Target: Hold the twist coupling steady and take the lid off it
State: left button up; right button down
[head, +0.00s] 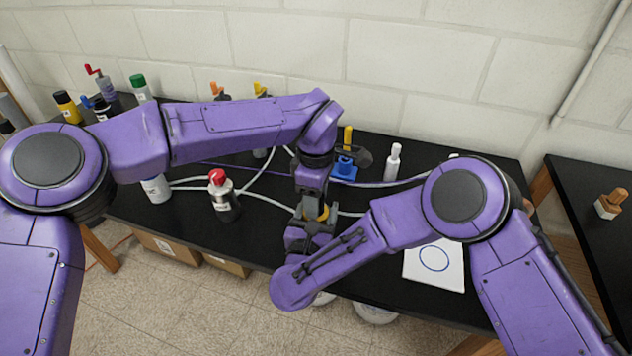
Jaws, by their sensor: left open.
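My left gripper (312,208) points down over the front middle of the black table, and its jaws are open. A small yellow part (323,212) shows at its fingers; it may belong to the twist coupling, but the arms hide most of it. I cannot tell the lid from the body, or whether either gripper touches it. My right arm comes in from the right and folds back at the table's front edge. Its wrist (304,241) is just below the left gripper, and its fingers cannot be made out.
A white sheet with a blue circle (434,260) lies at right. Cables cross the black table (275,225).

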pick_arm(q)
jog(key=shift+f, duration=0.35)
jog(key=shift+c, duration=0.4)
jog(key=c, duration=0.8)
jog(key=n, duration=0.5)
jog(key=shift+n, duration=0.4)
jog(key=n, duration=1.1)
jog(key=shift+n, duration=0.3)
jog(key=n, duration=0.4)
jog(key=shift+r, duration=0.1)
